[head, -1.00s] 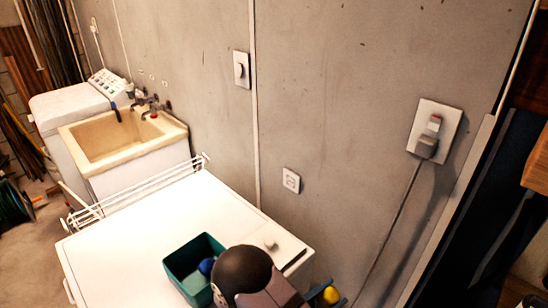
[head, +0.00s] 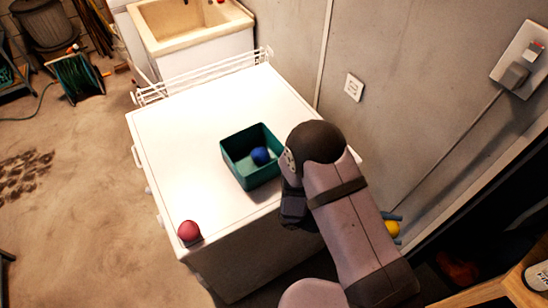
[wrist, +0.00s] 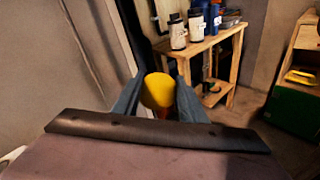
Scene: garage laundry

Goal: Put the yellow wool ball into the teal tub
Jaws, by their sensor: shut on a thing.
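The yellow wool ball (head: 392,229) is at the right end of my arm in the head view, beyond the machine's edge and near the wall. My gripper (wrist: 158,90) is shut on the ball, which shows between its two blue fingers in the wrist view (wrist: 158,89). The teal tub (head: 236,173) stands upright on the white machine top, left of my arm. A blue ball (head: 261,156) lies inside the tub. In the head view my arm hides part of the gripper.
A white wire rack (head: 205,75) lines the far edge. The wall with a socket (head: 354,87) is close on the right. A wooden bench with bottles (wrist: 200,48) shows in the wrist view.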

